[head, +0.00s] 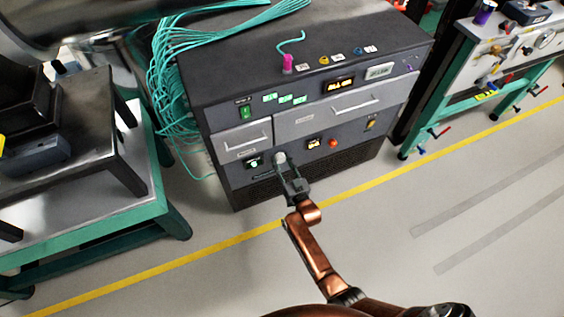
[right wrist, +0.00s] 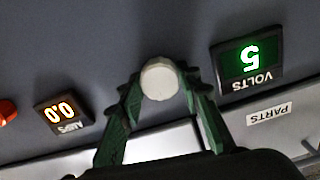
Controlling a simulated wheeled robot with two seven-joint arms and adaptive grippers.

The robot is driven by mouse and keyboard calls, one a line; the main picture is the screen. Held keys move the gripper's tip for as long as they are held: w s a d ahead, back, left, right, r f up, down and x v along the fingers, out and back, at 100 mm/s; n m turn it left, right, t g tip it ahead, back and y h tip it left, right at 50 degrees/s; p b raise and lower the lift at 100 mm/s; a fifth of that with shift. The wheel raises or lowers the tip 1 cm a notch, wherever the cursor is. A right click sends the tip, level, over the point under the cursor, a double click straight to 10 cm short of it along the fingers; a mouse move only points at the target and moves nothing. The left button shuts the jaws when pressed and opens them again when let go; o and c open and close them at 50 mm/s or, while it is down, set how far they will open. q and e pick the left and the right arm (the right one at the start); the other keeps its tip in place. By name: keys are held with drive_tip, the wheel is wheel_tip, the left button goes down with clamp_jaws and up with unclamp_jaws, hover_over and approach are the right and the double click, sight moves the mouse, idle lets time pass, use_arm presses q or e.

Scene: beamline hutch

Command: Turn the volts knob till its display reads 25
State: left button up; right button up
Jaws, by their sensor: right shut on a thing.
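The volts knob is a pale round knob (right wrist: 160,79) on the front of the dark grey cabinet; it also shows in the head view (head: 279,157). My right gripper (right wrist: 160,90) is shut on it, one green finger on each side; in the head view the gripper (head: 284,168) reaches the panel from the front. The volts display (right wrist: 248,57) is beside the knob, shows green and upside down in the wrist view, and reads 5. In the head view this display (head: 254,162) is too small to read. My left gripper is not in view.
An amps display (right wrist: 64,114) reads 0.0, with a red button (right wrist: 6,110) beside it. Drawers with handles (head: 355,105) sit above the knob. A green-framed bench (head: 160,205) stands left, and another table (head: 470,95) right. The floor in front is clear.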

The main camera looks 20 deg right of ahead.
drive_tip(key=m+p, duration=0.1)
drive_tip(key=m, duration=0.2)
drive_tip(key=shift+r+m, duration=0.1)
drive_tip(key=shift+m, duration=0.2)
drive_tip(key=m, duration=0.2)
drive_tip(key=shift+m, duration=1.3)
drive_tip(key=m, duration=0.7)
drive_tip(key=shift+f, duration=0.2)
drive_tip(key=shift+m, duration=0.7)
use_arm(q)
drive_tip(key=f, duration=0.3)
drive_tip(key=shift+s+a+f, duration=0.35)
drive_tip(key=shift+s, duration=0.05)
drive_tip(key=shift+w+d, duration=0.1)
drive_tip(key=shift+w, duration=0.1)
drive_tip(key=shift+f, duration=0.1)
use_arm(e)
drive_tip(key=o, duration=1.2)
drive_tip(key=shift+c, duration=0.2)
